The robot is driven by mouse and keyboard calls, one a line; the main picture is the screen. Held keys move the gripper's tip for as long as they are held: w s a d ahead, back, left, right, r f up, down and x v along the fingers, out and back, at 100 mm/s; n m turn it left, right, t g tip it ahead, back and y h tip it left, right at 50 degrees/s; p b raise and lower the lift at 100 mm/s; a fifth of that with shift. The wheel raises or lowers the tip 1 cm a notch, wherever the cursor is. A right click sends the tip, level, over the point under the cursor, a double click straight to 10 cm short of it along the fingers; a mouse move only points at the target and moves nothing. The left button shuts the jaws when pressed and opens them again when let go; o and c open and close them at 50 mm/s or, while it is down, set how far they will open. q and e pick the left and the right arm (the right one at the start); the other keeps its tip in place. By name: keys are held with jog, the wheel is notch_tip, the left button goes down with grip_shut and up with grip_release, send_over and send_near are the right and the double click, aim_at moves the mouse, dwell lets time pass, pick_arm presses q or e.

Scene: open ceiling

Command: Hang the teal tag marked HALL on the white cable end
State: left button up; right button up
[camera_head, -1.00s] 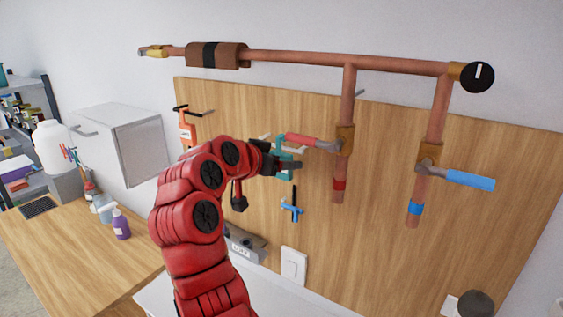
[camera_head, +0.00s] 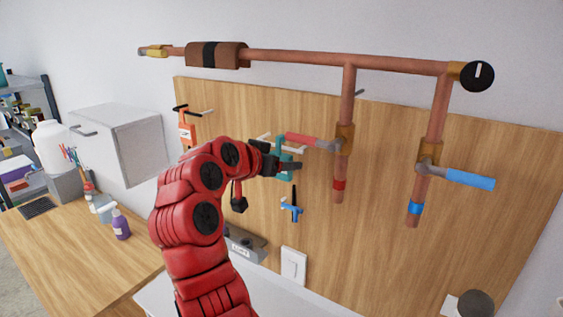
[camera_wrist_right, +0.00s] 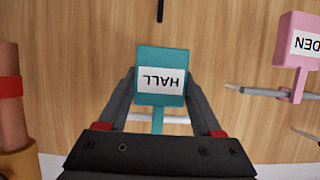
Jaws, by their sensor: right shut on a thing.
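The teal tag marked HALL (camera_wrist_right: 161,76) is between the two fingers of my right gripper (camera_wrist_right: 163,120), which is shut on it. Its lettering appears upside down in the right wrist view. The white cable end (camera_wrist_right: 175,120) crosses at the tag's narrow neck, between the fingers; whether it passes through the tag's loop I cannot tell. In the head view the teal tag (camera_head: 286,173) shows partly behind my right gripper (camera_head: 292,165), and the white cable end (camera_head: 294,149) sticks out beside it. My left gripper is not in view.
A red-handled valve (camera_head: 308,141) on the copper pipe is close to the right of the tag. A pink tag (camera_wrist_right: 296,40) hangs on a grey end nearby. A blue tag (camera_head: 291,208) and an orange tag (camera_head: 187,132) are on the wooden board (camera_head: 385,250).

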jog(key=shift+f+b, duration=0.3)
jog(key=shift+f, duration=0.35)
jog(key=o, duration=1.4)
